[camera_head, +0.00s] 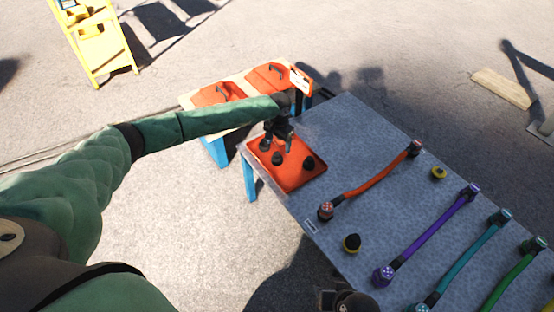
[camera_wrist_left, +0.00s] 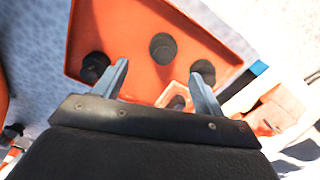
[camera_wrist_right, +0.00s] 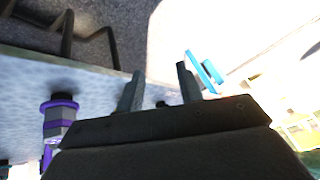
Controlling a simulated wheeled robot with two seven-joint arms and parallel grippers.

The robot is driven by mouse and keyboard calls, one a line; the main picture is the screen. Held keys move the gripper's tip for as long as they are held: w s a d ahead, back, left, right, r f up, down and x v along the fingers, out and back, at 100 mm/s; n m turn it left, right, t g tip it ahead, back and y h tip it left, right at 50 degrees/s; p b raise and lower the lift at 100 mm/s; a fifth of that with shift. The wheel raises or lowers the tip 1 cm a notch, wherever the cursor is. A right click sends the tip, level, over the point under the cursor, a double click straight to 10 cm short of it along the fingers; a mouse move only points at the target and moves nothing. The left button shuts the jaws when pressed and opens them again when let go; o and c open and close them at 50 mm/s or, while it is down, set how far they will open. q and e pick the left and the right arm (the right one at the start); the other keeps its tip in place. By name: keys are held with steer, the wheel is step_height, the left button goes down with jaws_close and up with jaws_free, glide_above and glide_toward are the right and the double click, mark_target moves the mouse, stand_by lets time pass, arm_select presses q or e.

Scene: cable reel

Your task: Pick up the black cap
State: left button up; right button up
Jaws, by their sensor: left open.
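Black caps stand in a red-orange tray (camera_head: 290,178) at the table's left end. In the head view I see a front cap (camera_head: 277,159) and a right cap (camera_head: 308,163); another dark cap is partly behind the gripper. My left gripper (camera_head: 279,140) is above the tray, open and empty. In the left wrist view three caps show: left (camera_wrist_left: 95,67), middle (camera_wrist_left: 163,47) and right (camera_wrist_left: 203,70). The middle one lies beyond the gap between the fingertips. My right gripper (camera_wrist_right: 160,72) has its fingers apart with nothing between them, away from the tray.
On the grey table (camera_head: 370,125) lie an orange cable (camera_head: 375,178), a purple cable (camera_head: 435,226), and teal and green cables. A stand with orange lids (camera_head: 218,94) adjoins the tray. A yellow ladder (camera_head: 88,40) stands far left.

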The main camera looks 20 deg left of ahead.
mark_target(277, 153)
arm_select(q)
steer(key=shift+f, duration=0.8)
steer(key=shift+a+f, duration=0.1)
steer(key=shift+f, duration=0.6)
steer(key=f, duration=0.3)
steer(key=shift+a+f+p, duration=0.1)
steer(key=shift+a+p, duration=0.1)
steer(key=shift+p, duration=0.15)
steer(key=shift+f, duration=0.65)
steer(key=c, duration=1.1)
arm_select(e)
steer(key=r, duration=0.3)
steer(key=shift+s+d+r, duration=0.3)
steer(key=shift+r, duration=0.1)
